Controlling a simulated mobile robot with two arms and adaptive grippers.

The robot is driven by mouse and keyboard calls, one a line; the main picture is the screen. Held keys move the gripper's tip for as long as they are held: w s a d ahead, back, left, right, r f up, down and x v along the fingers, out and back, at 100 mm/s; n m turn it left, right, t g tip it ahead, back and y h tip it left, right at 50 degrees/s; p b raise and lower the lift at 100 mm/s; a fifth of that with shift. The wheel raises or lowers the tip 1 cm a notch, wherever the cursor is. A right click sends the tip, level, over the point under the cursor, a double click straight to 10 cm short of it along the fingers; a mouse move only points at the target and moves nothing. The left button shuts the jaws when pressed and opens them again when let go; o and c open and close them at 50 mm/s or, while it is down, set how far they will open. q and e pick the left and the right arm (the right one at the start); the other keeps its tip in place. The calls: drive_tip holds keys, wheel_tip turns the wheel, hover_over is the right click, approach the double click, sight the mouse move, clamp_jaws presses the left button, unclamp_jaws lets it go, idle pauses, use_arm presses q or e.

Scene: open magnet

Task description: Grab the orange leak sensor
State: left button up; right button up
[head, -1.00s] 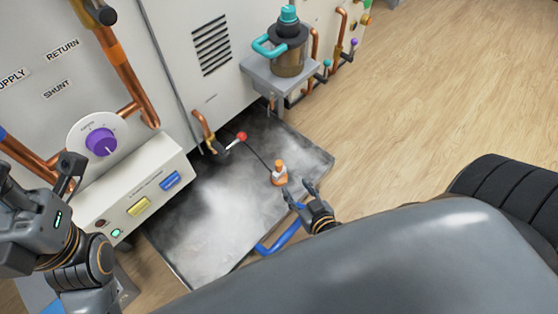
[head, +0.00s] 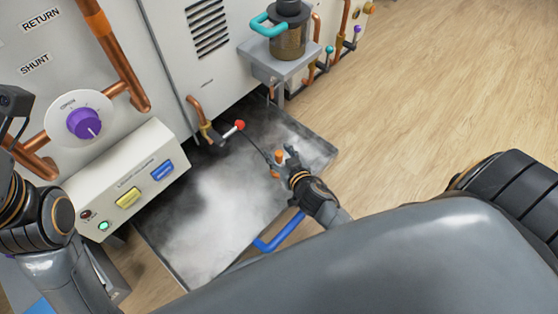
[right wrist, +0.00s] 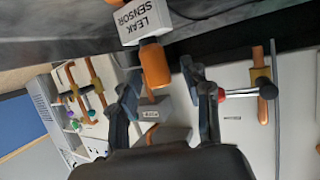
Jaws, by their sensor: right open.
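The orange leak sensor stands on the wet grey drip tray (head: 215,215). Its orange top (head: 280,157) shows beside my right gripper (head: 283,164) in the head view; the gripper hides part of its body. In the right wrist view, the orange cap (right wrist: 154,66) and the white box lettered LEAK SENSOR (right wrist: 141,20) lie just ahead of the open fingers (right wrist: 158,82). The cap is roughly between the fingertip lines, and I see no clear grip on it. My left arm shows at the left edge of the head view; its fingers are out of frame.
A red-tipped valve lever (head: 239,125) and a thin dark cable lie close behind the sensor. A blue handle (head: 279,233) sits at the tray's front edge. The white cabinet with a purple dial (head: 84,123) stands behind. Wooden floor is clear to the right.

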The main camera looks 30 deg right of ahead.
drive_tip(key=shift+w, duration=0.1)
drive_tip(key=shift+c, duration=0.2)
clamp_jaws()
drive_tip(key=shift+r, duration=0.15)
